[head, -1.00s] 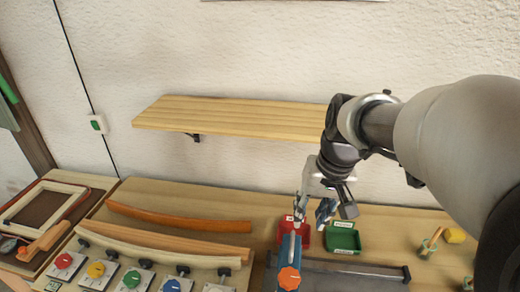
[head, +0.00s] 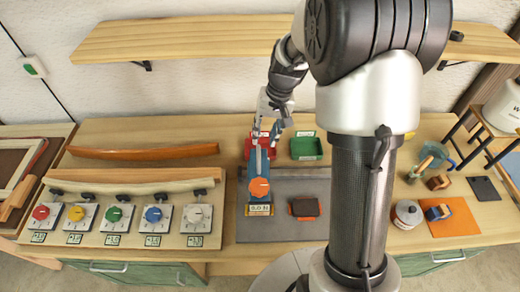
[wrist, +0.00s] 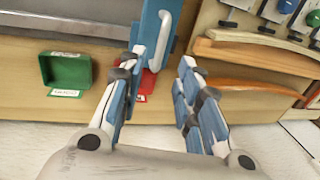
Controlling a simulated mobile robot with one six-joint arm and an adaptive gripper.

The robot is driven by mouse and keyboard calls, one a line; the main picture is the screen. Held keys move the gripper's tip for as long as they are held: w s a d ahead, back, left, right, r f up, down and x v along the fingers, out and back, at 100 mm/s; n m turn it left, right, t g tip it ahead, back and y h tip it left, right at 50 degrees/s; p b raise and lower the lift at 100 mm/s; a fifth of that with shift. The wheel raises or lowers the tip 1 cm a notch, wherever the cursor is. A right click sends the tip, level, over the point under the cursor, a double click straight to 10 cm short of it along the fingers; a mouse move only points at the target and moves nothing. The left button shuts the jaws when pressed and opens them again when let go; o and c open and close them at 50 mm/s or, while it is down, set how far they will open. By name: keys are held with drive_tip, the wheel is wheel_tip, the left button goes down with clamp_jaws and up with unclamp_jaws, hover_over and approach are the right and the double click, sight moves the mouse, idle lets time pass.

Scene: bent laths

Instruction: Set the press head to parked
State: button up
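The press head is a blue block (head: 257,196) with an orange knob (head: 259,187) and a pale upright handle. It stands at the near side of the red tray, with a small label at its front that I cannot read. In the wrist view the blue part (wrist: 152,18) and its pale handle (wrist: 166,35) show at the top centre. My gripper (wrist: 163,64) is open and empty, its blue-padded fingers apart on either side below the handle. In the head view my gripper (head: 267,128) is over the red tray, behind the press head.
The red tray (wrist: 147,86) and green tray (head: 306,148) sit at the bench's back. Bent laths (head: 144,153) and a row of coloured knobs (head: 154,214) lie left. A wooden shelf (head: 190,38) hangs above. A dark brown block (head: 305,208) lies on the grey plate.

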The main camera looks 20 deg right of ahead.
sight(259, 153)
drive_tip(key=f, duration=0.2)
drive_tip(key=a+f, duration=0.1)
drive_tip(key=f, duration=0.2)
drive_tip(key=f+b, duration=0.1)
drive_tip(key=f, duration=0.1)
drive_tip(key=shift+w+a+f, duration=0.15)
drive_tip(key=shift+w+a, duration=0.05)
drive_tip(key=shift+w, duration=0.05)
drive_tip(key=shift+c, duration=0.2)
clamp_jaws()
